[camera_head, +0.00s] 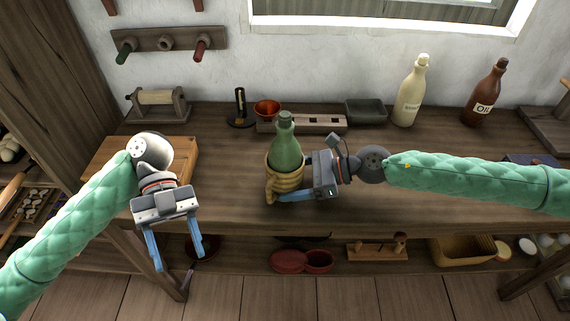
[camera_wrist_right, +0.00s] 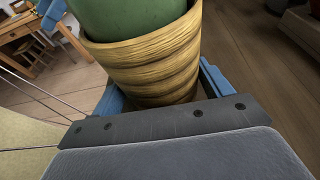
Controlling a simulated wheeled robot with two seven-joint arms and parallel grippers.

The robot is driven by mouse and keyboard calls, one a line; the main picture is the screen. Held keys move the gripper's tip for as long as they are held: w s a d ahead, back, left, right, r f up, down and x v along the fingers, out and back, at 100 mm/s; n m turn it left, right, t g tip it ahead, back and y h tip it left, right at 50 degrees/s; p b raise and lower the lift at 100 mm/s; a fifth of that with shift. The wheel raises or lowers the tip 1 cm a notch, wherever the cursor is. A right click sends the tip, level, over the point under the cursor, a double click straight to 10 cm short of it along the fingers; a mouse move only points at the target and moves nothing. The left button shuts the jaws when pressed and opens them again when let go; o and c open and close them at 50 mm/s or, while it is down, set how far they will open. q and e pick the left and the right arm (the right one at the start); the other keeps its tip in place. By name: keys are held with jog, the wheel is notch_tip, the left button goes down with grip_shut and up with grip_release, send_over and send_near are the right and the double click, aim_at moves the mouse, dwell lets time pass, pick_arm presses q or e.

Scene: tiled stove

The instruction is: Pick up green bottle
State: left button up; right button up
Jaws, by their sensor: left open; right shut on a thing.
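The green bottle (camera_head: 285,142) stands upright inside a tan ribbed holder (camera_head: 284,182) near the table's front edge. In the right wrist view the bottle's lower part (camera_wrist_right: 125,14) rises out of the same holder (camera_wrist_right: 150,62). My right gripper (camera_head: 285,190) reaches in from the right and is shut around the holder, with a blue finger on each side of it in the wrist view. The bottle's base is hidden in the holder. My left gripper (camera_head: 178,250) is open and empty, pointing down in front of the table's left part.
A cream bottle (camera_head: 411,92) and a brown oil bottle (camera_head: 485,94) stand at the back right. A wooden board (camera_head: 108,158) is at left.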

pick_arm(q)
jog(key=w+d+r+n+t, duration=0.1)
jog(key=w+r+n, duration=0.1)
jog(key=w+r, duration=0.75)
jog(key=w+r+n+t, duration=0.1)
jog(key=w+r+n, duration=0.25)
jog(key=r, duration=1.05)
jog(key=w+d+r+n+t, duration=0.1)
jog(key=w+r+n, duration=0.1)
jog(key=w+r, duration=0.7)
jog(key=n+t+y, duration=0.4)
jog(key=t+y, duration=0.1)
jog(key=t, duration=0.3)
send_over(285, 113)
notch_tip(285, 113, down, 8)
jog(key=shift+w+d+f+m+t+y, duration=0.15)
jog(key=shift+d+f+t, duration=0.1)
jog(key=shift+f, duration=0.2)
jog(key=shift+s+d+f+m+t+y, duration=0.15)
jog(key=shift+f+t, duration=0.1)
jog(key=shift+f, duration=0.2)
notch_tip(285, 113, down, 6)
jog(key=shift+a+f, duration=0.25)
jog(key=shift+f, duration=1.2)
jog(key=shift+a+f, duration=0.15)
jog(key=shift+f, duration=1.2)
grip_shut()
